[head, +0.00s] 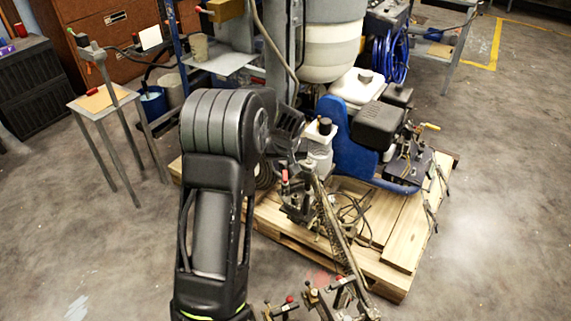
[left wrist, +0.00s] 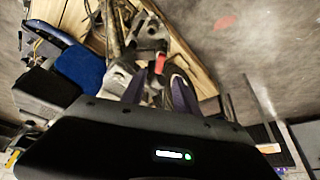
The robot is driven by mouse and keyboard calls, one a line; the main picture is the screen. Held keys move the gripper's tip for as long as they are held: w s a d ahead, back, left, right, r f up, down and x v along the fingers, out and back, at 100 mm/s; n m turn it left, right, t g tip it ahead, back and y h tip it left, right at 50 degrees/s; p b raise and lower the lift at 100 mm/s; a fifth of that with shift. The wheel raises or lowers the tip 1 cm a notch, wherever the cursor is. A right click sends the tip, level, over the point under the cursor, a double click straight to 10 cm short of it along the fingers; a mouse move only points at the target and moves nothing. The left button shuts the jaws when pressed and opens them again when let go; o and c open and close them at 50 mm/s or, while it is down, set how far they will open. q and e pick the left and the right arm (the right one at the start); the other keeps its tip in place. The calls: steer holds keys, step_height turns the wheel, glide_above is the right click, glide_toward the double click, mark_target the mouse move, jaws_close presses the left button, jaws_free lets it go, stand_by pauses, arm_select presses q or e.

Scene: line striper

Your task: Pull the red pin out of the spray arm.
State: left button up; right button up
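The red pin (head: 284,178) stands on the spray arm assembly at the front left of the line striper, above the pallet. In the left wrist view the red pin (left wrist: 160,64) shows just beyond the fingers, roughly between them. My left gripper (left wrist: 159,90) has its two fingers apart with a gap between them, and I see nothing held. In the head view my left arm hides most of the gripper, close above the pin. I cannot tell whether a finger touches the pin. The spray arm's metal parts (head: 300,205) show around it. My right gripper is not in view.
The line striper, with its blue frame (head: 350,150) and black engine (head: 377,124), stands on a wooden pallet (head: 405,240). A long bar (head: 335,225) and hoses lie close by. Several red-knobbed clamps (head: 338,290) are at the bottom. A small table (head: 103,101) stands left. Right floor is clear.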

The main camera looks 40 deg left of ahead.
mark_target(285, 176)
arm_select(q)
steer(key=shift+b+x, duration=2.6)
steer(key=shift+x, duration=1.75)
steer(key=shift+r, duration=0.1)
jaws_close()
